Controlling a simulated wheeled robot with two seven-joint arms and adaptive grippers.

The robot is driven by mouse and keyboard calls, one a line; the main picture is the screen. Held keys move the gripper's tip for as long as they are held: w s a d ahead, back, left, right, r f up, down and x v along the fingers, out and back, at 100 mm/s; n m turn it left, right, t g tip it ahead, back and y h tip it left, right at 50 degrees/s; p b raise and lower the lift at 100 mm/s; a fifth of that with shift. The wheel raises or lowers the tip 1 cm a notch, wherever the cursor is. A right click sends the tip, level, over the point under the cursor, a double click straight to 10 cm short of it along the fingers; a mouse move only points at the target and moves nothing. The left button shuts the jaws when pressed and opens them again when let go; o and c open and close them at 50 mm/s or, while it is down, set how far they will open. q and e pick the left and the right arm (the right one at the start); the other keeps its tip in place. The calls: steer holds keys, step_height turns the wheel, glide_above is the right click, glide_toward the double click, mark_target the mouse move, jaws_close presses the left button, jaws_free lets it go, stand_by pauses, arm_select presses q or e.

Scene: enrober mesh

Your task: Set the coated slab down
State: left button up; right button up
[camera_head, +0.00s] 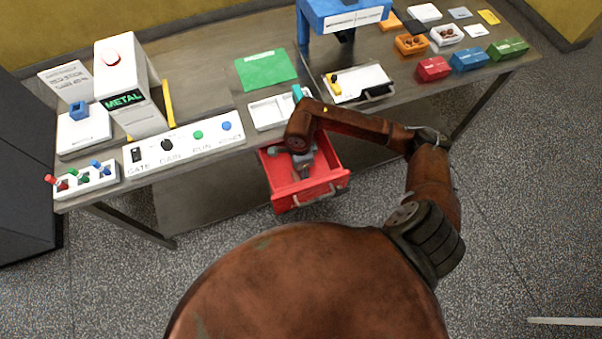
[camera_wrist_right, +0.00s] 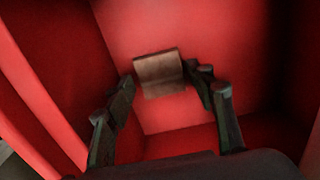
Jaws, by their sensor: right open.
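The coated slab (camera_wrist_right: 158,68), a small brown block with a lighter upper face, shows in the right wrist view inside the red drawer (camera_head: 321,195). My right gripper (camera_head: 302,165) reaches down into the pulled-out drawer. In the right wrist view its two dark fingers (camera_wrist_right: 165,82) are spread, with the slab between and just beyond their tips. I cannot tell whether a fingertip touches it or whether it lies flat on the drawer floor. In the head view I cannot make out the slab. My left gripper is not in view.
The drawer walls stand close around my right gripper. Above the drawer, the bench carries a white tray (camera_head: 265,116), a green mat (camera_head: 266,70) and a white control panel (camera_head: 184,146). A blue press (camera_head: 343,15) and several coloured boxes stand farther right.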

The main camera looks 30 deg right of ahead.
step_height(320, 180, up, 10)
steer(key=shift+r+p, duration=0.2)
steer(key=shift+p, duration=0.25)
